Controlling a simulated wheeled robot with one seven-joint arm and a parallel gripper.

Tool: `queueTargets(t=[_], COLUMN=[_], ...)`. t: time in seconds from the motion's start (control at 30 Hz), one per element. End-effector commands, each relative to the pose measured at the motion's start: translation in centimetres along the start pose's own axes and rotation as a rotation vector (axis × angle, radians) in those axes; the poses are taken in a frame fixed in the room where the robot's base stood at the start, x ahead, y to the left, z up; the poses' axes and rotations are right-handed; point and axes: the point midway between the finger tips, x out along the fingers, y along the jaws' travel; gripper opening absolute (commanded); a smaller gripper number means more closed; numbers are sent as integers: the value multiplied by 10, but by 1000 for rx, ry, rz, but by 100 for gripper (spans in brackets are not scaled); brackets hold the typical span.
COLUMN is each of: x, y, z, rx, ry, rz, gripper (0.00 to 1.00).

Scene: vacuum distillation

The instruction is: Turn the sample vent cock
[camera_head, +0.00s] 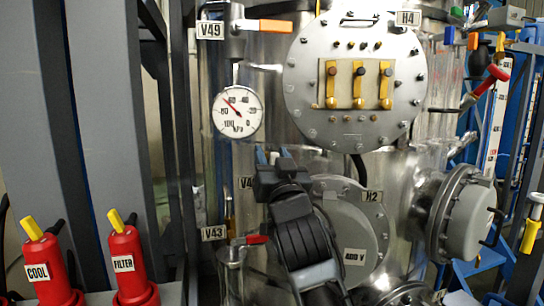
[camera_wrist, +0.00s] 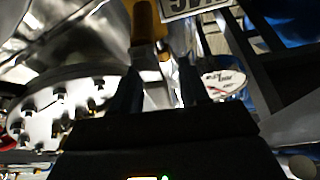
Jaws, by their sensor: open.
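In the wrist view an orange valve handle (camera_wrist: 146,20) with a metallic part below it shows just beyond my fingertips. I take it for the valve beside the partly covered V4-something label (camera_head: 247,183); the pictures do not name the sample vent cock. My gripper (camera_head: 273,157) is open in front of that valve, its fingers pointing up and towards the vessel in the head view. In the wrist view my gripper (camera_wrist: 158,80) has its dark fingers apart. Whether they touch the handle cannot be told. In the head view my gripper and wrist hide this handle.
The V49 valve's orange handle (camera_head: 276,26) is above, and the V43 valve's red handle (camera_head: 257,240) is below. A pressure gauge (camera_head: 238,112) hangs left of my gripper. A bolted flange (camera_head: 300,88) is above right; the H2 cover (camera_head: 356,220) is behind my arm.

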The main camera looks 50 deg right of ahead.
Motion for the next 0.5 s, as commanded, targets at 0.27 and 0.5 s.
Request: queueTargets(t=[0.27, 0.5], x=[0, 0], y=[0, 0], z=[0, 0], rx=[0, 0], ry=[0, 0], rz=[0, 0], gripper=[23, 0])
